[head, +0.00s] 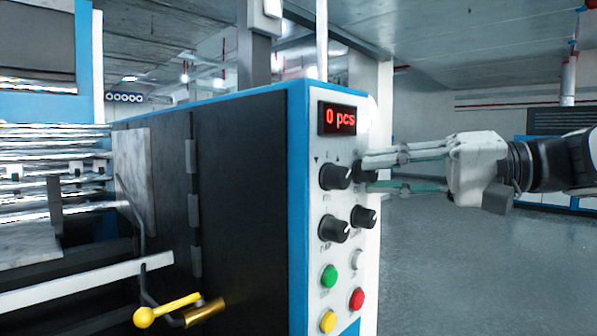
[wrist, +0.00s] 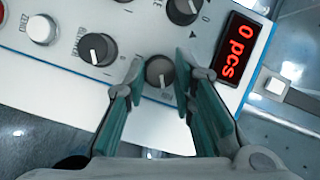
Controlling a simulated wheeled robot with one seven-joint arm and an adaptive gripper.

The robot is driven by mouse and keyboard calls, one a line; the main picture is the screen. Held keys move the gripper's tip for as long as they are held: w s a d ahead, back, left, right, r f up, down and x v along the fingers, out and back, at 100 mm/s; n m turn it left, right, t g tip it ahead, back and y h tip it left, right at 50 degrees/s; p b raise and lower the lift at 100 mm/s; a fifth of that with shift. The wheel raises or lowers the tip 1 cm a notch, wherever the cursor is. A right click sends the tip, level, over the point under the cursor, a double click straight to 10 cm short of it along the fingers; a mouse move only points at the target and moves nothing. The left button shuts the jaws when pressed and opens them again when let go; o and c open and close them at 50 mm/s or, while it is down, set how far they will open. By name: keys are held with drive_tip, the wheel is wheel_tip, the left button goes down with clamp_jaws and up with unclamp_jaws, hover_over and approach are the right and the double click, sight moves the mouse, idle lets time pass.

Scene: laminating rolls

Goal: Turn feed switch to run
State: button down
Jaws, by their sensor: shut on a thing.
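My gripper (head: 366,172) reaches in from the right at the upper right knob, mostly hidden by the fingers in the head view. In the wrist view the upper right knob (wrist: 160,72) sits between the two fingertips of my gripper (wrist: 162,76), which are shut on its sides. The upper left knob (head: 335,176), lower left knob (head: 334,229) and lower right knob (head: 363,217) stand close by.
A red display (head: 340,118) above the knobs reads "0 pcs". Below are a green button (head: 329,276), a red button (head: 356,299), a yellow button (head: 328,321) and a pale button (head: 358,259). A yellow-knobbed lever (head: 144,317) is at lower left. Floor at right is clear.

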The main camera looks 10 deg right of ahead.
drive_tip(key=c, duration=1.3)
unclamp_jaws()
drive_tip(key=shift+c, duration=0.2)
drive_tip(key=v, duration=1.2)
